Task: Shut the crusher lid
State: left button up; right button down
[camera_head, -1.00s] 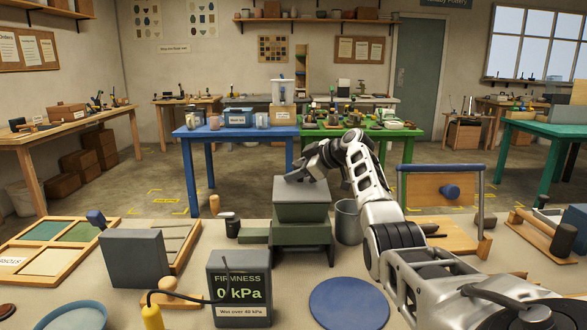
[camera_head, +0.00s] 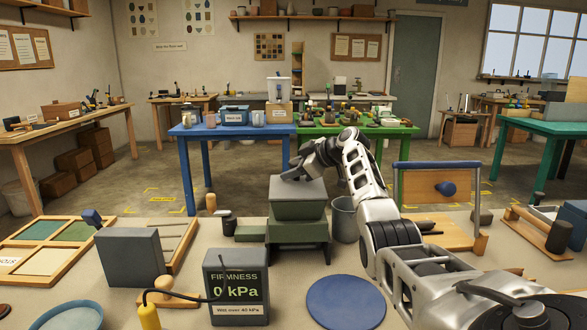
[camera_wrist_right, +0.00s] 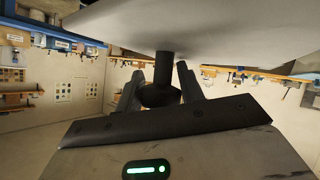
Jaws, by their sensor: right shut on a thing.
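The crusher (camera_head: 298,209) is a green hopper on a dark green stand in the middle of the near table. Its grey lid (camera_head: 310,189) lies over the hopper top and looks level; I cannot tell whether a small gap is left. My right gripper (camera_head: 288,177) is at the lid's far left part, reaching over from behind. In the right wrist view the lid (camera_wrist_right: 225,25) fills the top, and a dark knob (camera_wrist_right: 163,68) stands out from it between my right fingers, which are shut on it. The left gripper is not in view.
A gauge box (camera_head: 237,287) reading 0 kPa stands in front. A blue disc (camera_head: 346,302) lies at front right, a grey bucket (camera_head: 345,220) right of the crusher, a dark grey block (camera_head: 133,257) at left.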

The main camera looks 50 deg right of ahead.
jog(key=shift+a+f+g, duration=0.25)
jog(key=shift+f+g, duration=0.05)
jog(key=shift+f, duration=0.6)
jog(key=c, duration=1.3)
grip_release()
jog(key=shift+s+d+r, duration=0.2)
jog(key=shift+s+r, duration=0.05)
jog(key=shift+s, duration=0.2)
jog(key=b+v, duration=0.2)
jog(key=v, duration=1.3)
jog(key=shift+d+r, duration=0.15)
jog(key=shift+r, duration=0.25)
jog(key=shift+s, duration=0.1)
